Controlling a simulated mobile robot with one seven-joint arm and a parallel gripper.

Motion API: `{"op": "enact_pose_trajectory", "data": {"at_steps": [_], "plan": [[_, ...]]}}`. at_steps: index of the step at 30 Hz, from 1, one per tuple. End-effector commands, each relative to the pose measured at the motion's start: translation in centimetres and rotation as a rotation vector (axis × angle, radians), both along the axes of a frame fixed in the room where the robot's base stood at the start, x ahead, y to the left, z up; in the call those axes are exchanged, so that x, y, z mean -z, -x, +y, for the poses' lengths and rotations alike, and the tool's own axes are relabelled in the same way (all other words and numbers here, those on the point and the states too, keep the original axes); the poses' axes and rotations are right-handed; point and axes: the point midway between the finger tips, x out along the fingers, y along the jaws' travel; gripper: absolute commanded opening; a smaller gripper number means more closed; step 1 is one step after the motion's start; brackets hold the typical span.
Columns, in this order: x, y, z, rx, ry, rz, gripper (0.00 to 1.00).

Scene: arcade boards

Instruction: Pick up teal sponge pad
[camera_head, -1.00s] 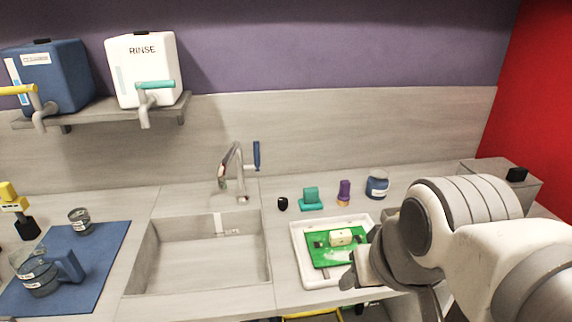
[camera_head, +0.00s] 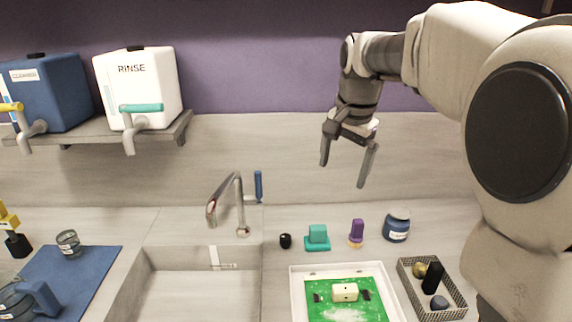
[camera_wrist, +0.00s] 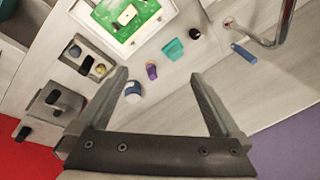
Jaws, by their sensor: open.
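The teal sponge pad (camera_head: 317,236) is a small block on a wider teal base. It stands on the counter behind the white tray, between a small black object (camera_head: 285,241) and a purple-topped piece (camera_head: 356,232). In the wrist view the teal sponge pad (camera_wrist: 173,50) lies beyond the fingertips, near the top middle. My gripper (camera_head: 343,173) is open and empty, raised above the counter against the back wall, up and to the right of the pad. The wrist view shows both fingers of my gripper (camera_wrist: 160,78) spread wide with nothing between them.
A blue-and-white jar (camera_head: 397,226) stands right of the purple piece. A white tray (camera_head: 296,290) holds a green board. A patterned box (camera_head: 458,308) with small items sits right of it. The faucet (camera_head: 240,205) and sink (camera_head: 190,285) lie to the left.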

Motion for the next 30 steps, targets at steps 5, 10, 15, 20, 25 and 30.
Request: {"op": "enact_pose_trajectory", "data": {"at_steps": [5,10,15,20,25,30], "plan": [[2.6,-6.3,0.0,0.176,-0.038,0.064,1.0],[6.1,-11.3,0.1,0.346,-0.064,0.12,1.0],[10.7,-15.3,0.3,0.516,-0.08,0.172,1.0],[15.1,-17.9,0.5,0.657,-0.086,0.211,1.0],[18.3,-19.1,0.6,0.753,-0.087,0.236,1.0],[19.9,-19.4,0.7,0.789,-0.087,0.246,1.0]]}}
